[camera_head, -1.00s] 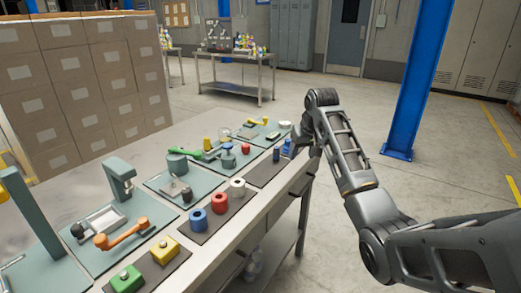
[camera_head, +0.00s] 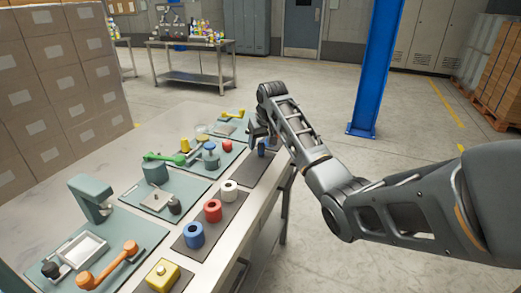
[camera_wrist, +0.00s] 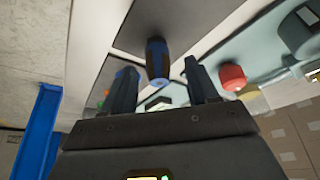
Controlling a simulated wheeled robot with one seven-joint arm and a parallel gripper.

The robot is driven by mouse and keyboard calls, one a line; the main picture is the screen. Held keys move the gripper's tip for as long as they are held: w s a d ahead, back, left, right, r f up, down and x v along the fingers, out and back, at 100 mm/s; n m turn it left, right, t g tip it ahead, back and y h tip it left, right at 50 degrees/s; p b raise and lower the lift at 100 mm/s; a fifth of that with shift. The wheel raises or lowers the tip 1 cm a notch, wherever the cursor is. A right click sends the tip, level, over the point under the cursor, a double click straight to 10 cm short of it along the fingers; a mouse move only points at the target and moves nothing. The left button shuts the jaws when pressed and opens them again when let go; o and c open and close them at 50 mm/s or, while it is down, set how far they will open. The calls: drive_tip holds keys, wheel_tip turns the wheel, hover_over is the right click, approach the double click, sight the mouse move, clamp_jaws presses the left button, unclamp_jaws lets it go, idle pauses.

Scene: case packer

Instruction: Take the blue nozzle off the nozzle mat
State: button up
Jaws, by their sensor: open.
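The blue nozzle (camera_wrist: 157,62), dark blue with black, stands on the dark nozzle mat (camera_wrist: 180,18) in the wrist view. In the head view the nozzle (camera_head: 262,148) is at the far end of the mat (camera_head: 257,171), partly hidden by my gripper. My gripper (camera_head: 258,131) is open and empty, close by the nozzle. In the wrist view the gripper (camera_wrist: 160,80) has its two fingers apart, with the nozzle showing in the gap between them. I cannot tell whether either finger touches it. A bit of another blue thing shows by the left finger.
A red knob (camera_wrist: 232,77) is close beside the right finger in the wrist view. White (camera_head: 229,190), red (camera_head: 212,211) and blue (camera_head: 193,235) rolls stand on a nearer mat.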

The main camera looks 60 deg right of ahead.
drive_tip(key=shift+x, duration=1.25)
drive_tip(key=shift+c, duration=0.4)
drive_tip(key=c, duration=1)
drive_tip(key=shift+r, duration=0.15)
